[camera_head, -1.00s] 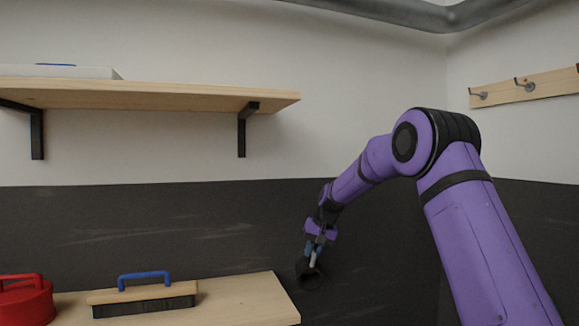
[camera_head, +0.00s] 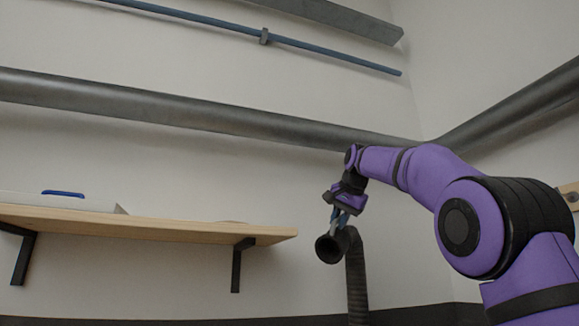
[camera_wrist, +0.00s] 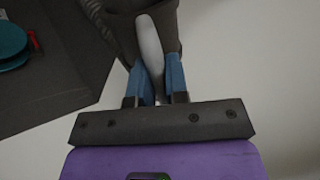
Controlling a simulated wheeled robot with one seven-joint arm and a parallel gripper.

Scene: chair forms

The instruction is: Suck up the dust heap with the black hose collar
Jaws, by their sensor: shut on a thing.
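My gripper (camera_head: 341,215) is shut on the light handle of the black hose collar (camera_head: 327,250), held up just right of the shelf's right end. The collar's round dark mouth faces left, toward the camera. Its ribbed black hose (camera_head: 357,285) hangs down behind it. In the wrist view, my blue fingers (camera_wrist: 155,82) pinch the pale handle, and the dark collar (camera_wrist: 120,28) shows beyond them. A faint, low greyish patch (camera_head: 226,221) shows at the far right of the shelf top; I cannot tell whether it is the dust heap.
The wooden shelf (camera_head: 150,230) on black brackets holds a flat white box (camera_head: 60,202) with a blue handle. A grey pipe (camera_head: 200,112) runs along the wall above, with a blue rod (camera_head: 330,53) higher up. The wrist view shows a teal object (camera_wrist: 10,45) at left.

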